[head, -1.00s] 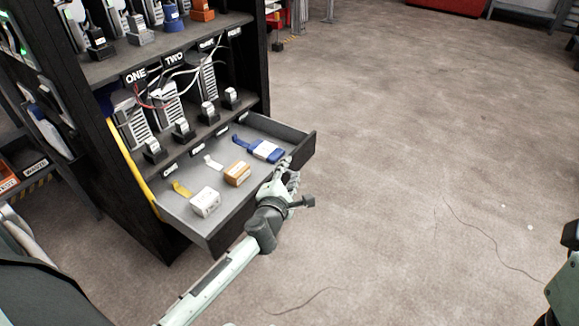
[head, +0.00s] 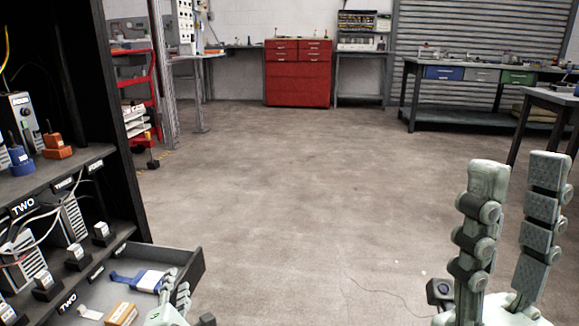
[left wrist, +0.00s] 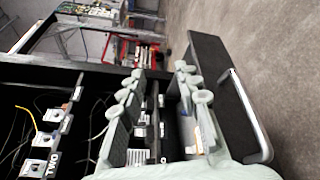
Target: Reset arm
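My left gripper (head: 176,287) is at the bottom of the head view, by the open drawer (head: 189,269) of the black shelf unit. In the left wrist view its two fingers (left wrist: 158,70) stand apart with nothing clearly held between them. The drawer's dark front (left wrist: 215,65) and metal handle (left wrist: 246,112) lie to their right; I cannot tell if a finger touches the drawer. My right gripper (head: 518,166) is raised at the right of the head view, fingers pointing up, open and empty. Most of both arms is out of view.
The drawer holds a blue and white item (head: 148,281) and an orange box (head: 121,313). The black shelf unit (head: 112,110) stands close on the left. Open floor (head: 300,190) spreads ahead. A red cabinet (head: 297,75) and a workbench (head: 480,78) stand far back.

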